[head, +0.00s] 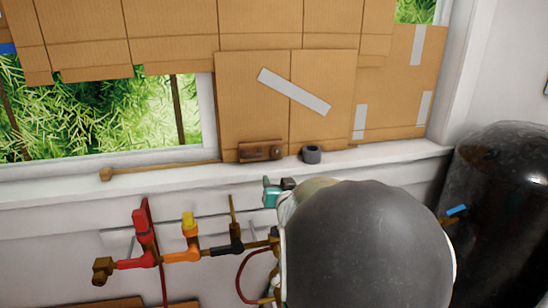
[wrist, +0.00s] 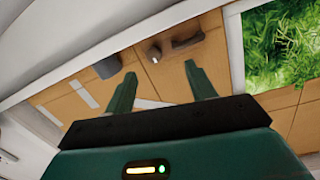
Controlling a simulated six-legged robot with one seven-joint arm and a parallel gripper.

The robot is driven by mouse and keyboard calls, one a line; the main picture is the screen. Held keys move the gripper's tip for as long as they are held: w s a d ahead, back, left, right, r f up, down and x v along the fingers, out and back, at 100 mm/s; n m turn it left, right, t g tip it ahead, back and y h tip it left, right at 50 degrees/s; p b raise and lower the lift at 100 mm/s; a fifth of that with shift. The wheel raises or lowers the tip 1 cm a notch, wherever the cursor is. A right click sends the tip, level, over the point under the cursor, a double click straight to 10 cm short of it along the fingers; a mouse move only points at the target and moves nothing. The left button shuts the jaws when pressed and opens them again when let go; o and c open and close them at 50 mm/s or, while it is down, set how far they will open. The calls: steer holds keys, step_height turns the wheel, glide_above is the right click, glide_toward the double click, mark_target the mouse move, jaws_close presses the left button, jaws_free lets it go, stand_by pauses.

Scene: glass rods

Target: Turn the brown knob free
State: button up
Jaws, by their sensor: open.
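A brown latch-like piece (head: 260,151) with a rounded knob at its right end sits at the base of the cardboard, just above the window sill. In the wrist view a brown piece (wrist: 188,43) and a small rounded knob (wrist: 155,54) show beyond my fingertips. My gripper (wrist: 159,69) is open and empty, its two green fingers apart and pointing toward the knob, with a visible gap before it. In the head view only a teal part of my gripper (head: 271,192) shows below the sill; my grey arm hides the rest.
A dark grey ring (head: 311,154) stands on the sill, also in the wrist view (wrist: 108,66). A wooden stick (head: 160,170) lies along the sill. Coloured pipe valves (head: 182,254) stick out below. A black tank (head: 502,210) stands right. Cardboard (head: 285,90) covers the window partly.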

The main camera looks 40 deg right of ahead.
mark_target(277, 155)
steer(key=shift+t+h, duration=0.4)
steer(key=shift+t, duration=0.1)
steer(key=x, duration=0.4)
steer(key=s+d+x, duration=0.1)
steer(key=x, duration=0.4)
steer(key=d+x, duration=0.1)
steer(key=x, duration=0.4)
steer(key=shift+d+r, duration=0.15)
steer(key=shift+r, duration=0.2)
steer(key=c, duration=1)
